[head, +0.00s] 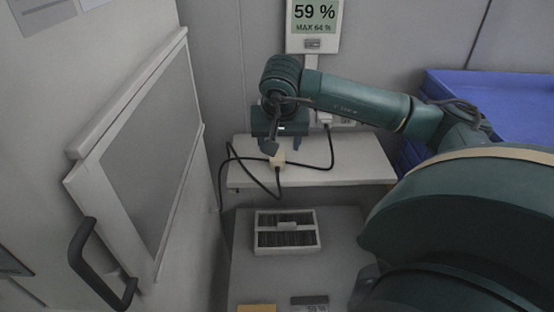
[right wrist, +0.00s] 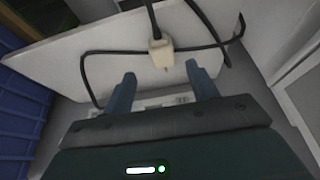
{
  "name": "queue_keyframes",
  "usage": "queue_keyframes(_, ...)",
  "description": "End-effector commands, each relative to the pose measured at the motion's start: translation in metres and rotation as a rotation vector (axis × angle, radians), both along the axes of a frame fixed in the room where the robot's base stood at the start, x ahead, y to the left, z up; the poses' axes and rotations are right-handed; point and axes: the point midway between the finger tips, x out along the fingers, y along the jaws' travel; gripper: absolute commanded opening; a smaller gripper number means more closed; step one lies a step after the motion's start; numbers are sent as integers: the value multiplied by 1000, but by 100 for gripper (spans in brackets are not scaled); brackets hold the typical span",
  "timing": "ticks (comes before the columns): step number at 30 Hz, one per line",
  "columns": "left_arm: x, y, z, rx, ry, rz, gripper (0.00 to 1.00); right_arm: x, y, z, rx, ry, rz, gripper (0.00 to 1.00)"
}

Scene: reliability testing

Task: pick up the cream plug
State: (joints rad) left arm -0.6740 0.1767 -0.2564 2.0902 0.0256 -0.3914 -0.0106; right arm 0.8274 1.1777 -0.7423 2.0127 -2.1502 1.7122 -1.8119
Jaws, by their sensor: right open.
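The cream plug (head: 277,160) is on a black cable by the white shelf (head: 345,172), beneath my right gripper (head: 281,146). In the right wrist view the cream plug (right wrist: 162,54) shows with its prongs toward the gripper. My right gripper (right wrist: 160,72) is open, its two blue-grey fingers apart. The plug appears centred just beyond the fingertips, with nothing between the fingers. I cannot tell the exact gap. My left gripper is not in view.
The black cable (head: 332,150) loops over the shelf to a wall outlet. A display reading 59 % (head: 314,14) hangs above. Below the shelf is a white slotted tray (head: 287,249). An open door (head: 120,170) stands left, blue crates (head: 500,100) right.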

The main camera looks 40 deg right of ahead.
Motion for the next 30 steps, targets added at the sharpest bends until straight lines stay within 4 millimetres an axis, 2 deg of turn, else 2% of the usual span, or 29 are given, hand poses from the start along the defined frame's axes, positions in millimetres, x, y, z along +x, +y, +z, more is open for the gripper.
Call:
queue_keyframes(5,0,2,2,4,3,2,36,4,-2,-12,1,3,0,58)
queue_keyframes(12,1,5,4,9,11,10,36,17,-10,-44,2,2,-1,58)
queue_keyframes(16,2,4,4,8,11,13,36,19,-12,-51,1,-1,0,58)
queue_keyframes(22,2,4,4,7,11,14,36,19,-12,-51,0,-1,0,58)
queue_keyframes(30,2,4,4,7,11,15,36,19,-11,-51,1,-2,1,36)
